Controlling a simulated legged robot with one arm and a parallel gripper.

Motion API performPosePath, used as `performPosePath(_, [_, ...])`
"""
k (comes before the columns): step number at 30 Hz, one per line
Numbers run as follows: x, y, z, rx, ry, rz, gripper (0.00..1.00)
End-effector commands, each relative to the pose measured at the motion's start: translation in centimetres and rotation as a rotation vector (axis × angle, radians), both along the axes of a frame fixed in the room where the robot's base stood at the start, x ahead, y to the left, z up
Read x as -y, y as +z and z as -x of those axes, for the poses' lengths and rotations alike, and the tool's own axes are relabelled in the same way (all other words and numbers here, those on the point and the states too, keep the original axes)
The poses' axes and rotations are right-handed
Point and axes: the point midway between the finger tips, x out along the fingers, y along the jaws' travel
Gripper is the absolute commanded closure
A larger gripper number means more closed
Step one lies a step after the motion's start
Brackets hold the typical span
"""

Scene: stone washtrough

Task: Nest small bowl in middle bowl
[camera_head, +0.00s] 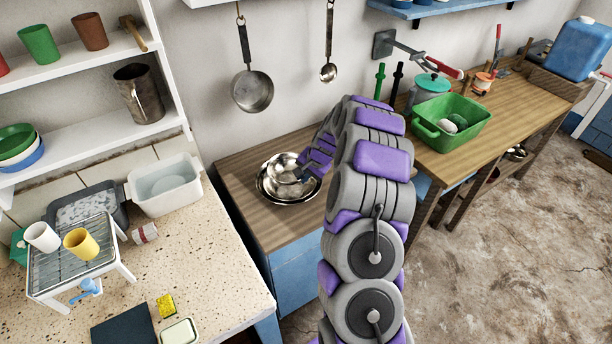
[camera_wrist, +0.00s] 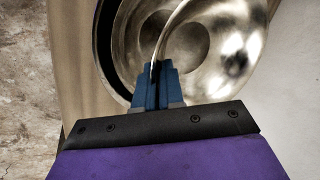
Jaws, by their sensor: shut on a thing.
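My gripper (camera_head: 304,172) is at the stack of shiny metal bowls on the wooden counter. In the wrist view its blue fingers (camera_wrist: 164,76) are shut on the rim of the small bowl (camera_wrist: 228,42). The small bowl (camera_head: 282,166) looks tilted and sits over the wider metal bowl (camera_head: 291,198). In the wrist view, wider bowl walls (camera_wrist: 124,62) show under and left of it, with a dark curved gap near the outer edge. I cannot clearly tell the middle bowl from the outer one, or whether the small bowl touches it.
A pan (camera_head: 252,91) and a ladle (camera_head: 328,72) hang on the wall behind. A green tub (camera_head: 452,137) stands on the counter to the right. A speckled worktop (camera_head: 205,250) with a white basin (camera_head: 165,196) is at left. The counter front is clear.

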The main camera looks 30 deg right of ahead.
Motion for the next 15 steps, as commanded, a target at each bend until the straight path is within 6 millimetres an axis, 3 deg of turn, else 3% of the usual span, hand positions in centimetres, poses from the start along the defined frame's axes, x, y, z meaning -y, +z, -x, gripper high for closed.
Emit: performPosePath(15, [-0.28, -0.12, -0.03, 0.001, -0.001, -0.002, 1.00])
